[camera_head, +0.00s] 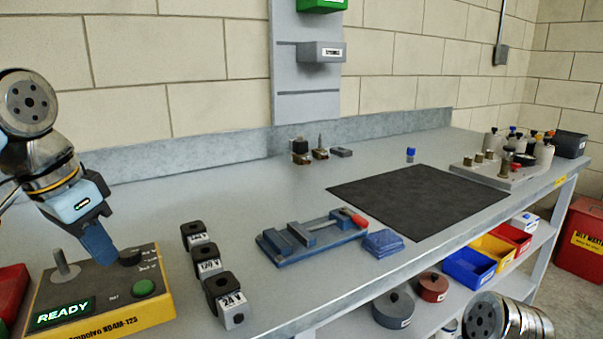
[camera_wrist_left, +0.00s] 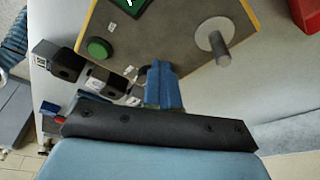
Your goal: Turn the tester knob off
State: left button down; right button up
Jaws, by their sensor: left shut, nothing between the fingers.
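The tester (camera_head: 100,290) is a yellow-sided box with a grey-brown top at the lower left of the head view. Its display (camera_head: 62,313) reads READY. The black knob (camera_head: 131,257) sits at the back right of its top, and a green button (camera_head: 144,288) is in front of it. A grey post (camera_head: 65,265) stands at the back left. My left gripper (camera_head: 103,256) is shut and empty, pointing down over the tester top just left of the knob. My right gripper is out of view.
Several black-topped voltage blocks (camera_head: 207,262) stand right of the tester. A blue vise (camera_head: 312,237) and a dark mat (camera_head: 420,200) lie further right. A red bin (camera_head: 12,290) is at the left edge. The bench behind the tester is clear.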

pick_arm(q)
jog(key=shift+s+d+f, duration=0.2)
jog(key=shift+s+f, duration=0.05)
jog(key=shift+f, duration=0.3)
jog(key=shift+s+d+p, duration=0.2)
jog(key=shift+d+p, duration=0.05)
jog(key=shift+p, duration=0.2)
jog(key=shift+d+r+p, duration=0.15)
jog(key=shift+d+p, duration=0.25)
jog(key=shift+d+r, duration=0.15)
jog(key=shift+r, duration=0.05)
jog(key=shift+s, duration=0.4)
jog(key=shift+r+p, duration=0.4)
jog(key=shift+r, duration=2.5)
